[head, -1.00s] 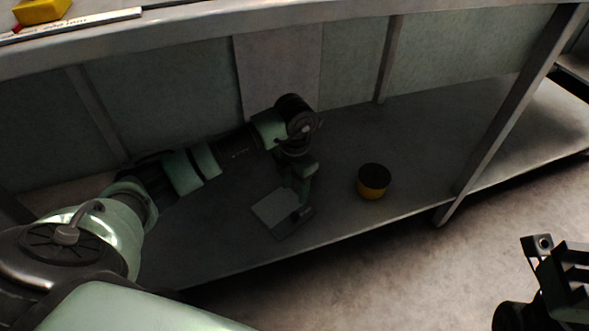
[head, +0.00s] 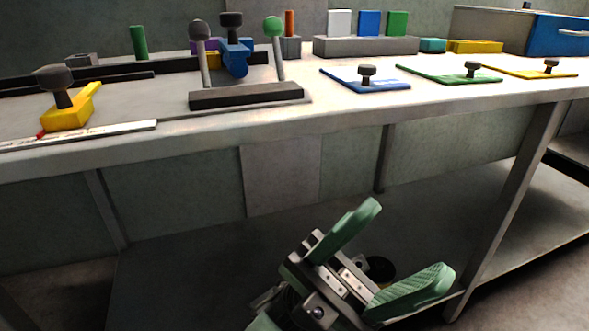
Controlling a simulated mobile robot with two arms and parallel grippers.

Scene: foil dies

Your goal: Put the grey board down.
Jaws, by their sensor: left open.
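My left gripper (head: 408,239) is open, with its two green fingers spread and nothing between them. It is raised in front of the lower shelf (head: 190,255), below the edge of the worktop. The grey board cannot be made out now; my left gripper and arm cover the part of the shelf where it lay in the earlier head view. My right gripper is not in view.
A dark-topped round tub (head: 380,267) on the shelf shows partly behind my left gripper. The worktop (head: 340,117) overhangs the shelf. On it are knobbed blue (head: 345,82), green (head: 430,75) and yellow (head: 510,70) plates. A table leg (head: 510,190) stands at right.

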